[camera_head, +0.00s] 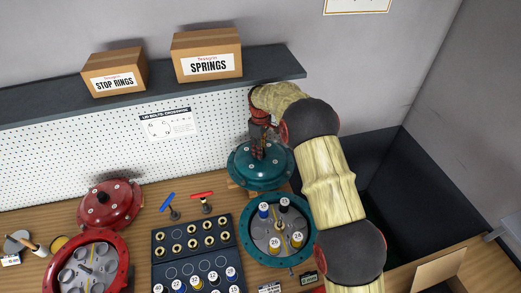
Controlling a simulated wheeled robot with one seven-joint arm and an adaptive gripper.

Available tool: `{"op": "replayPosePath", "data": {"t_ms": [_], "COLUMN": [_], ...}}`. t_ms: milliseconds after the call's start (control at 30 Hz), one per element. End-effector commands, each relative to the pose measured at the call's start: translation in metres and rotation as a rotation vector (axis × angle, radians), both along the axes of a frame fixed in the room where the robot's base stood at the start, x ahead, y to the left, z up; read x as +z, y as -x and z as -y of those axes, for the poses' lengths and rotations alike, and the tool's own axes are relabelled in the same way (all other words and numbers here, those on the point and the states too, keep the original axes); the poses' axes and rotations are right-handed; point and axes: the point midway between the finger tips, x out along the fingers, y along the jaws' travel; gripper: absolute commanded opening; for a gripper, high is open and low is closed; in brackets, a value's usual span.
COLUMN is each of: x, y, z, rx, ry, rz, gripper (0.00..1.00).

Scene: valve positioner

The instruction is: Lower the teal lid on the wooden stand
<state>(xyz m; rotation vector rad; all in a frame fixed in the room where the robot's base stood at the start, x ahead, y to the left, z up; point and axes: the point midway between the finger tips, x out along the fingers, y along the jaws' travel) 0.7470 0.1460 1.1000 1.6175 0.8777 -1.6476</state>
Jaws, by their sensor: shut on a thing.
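The teal lid (261,170) is a round domed cover with bolts around its rim, at the middle right of the head view. My gripper (259,146) is above it and shut on its top knob; the fingers are small and partly dark. The wooden stand (236,188) shows only as a light wooden edge below the lid; the lid hides most of it. I cannot tell whether the lid touches the stand. The teal housing (246,236) stands open in front of the lid, with several numbered springs inside.
A red lid (110,206) and open red housing (122,262) are at left. A black tray (160,250) of rings and springs lies in the middle, with blue and red T-handled tools (202,197) behind it. A shelf (30,132) with boxes overhangs the back.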

Motion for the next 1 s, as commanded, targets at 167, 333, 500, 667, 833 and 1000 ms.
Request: {"op": "replayPosePath", "data": {"t_ms": [167, 333, 500, 667, 833, 1000], "x": [0.026, 0.023, 0.016, 0.007, -0.005, -0.018], "y": [-0.013, -0.013, -0.013, -0.014, -0.012, -0.01], "z": [-0.008, -0.009, -0.009, -0.009, -0.007, -0.006], "rx": [0.011, 0.013, 0.013, 0.012, 0.01, 0.008], "ry": [-0.008, -0.007, -0.007, -0.008, -0.007, -0.005], "rz": [0.042, 0.043, 0.043, 0.044, 0.037, 0.03], "gripper": [0.0, 0.0, 0.0, 0.0, 0.0, 0.0]}}
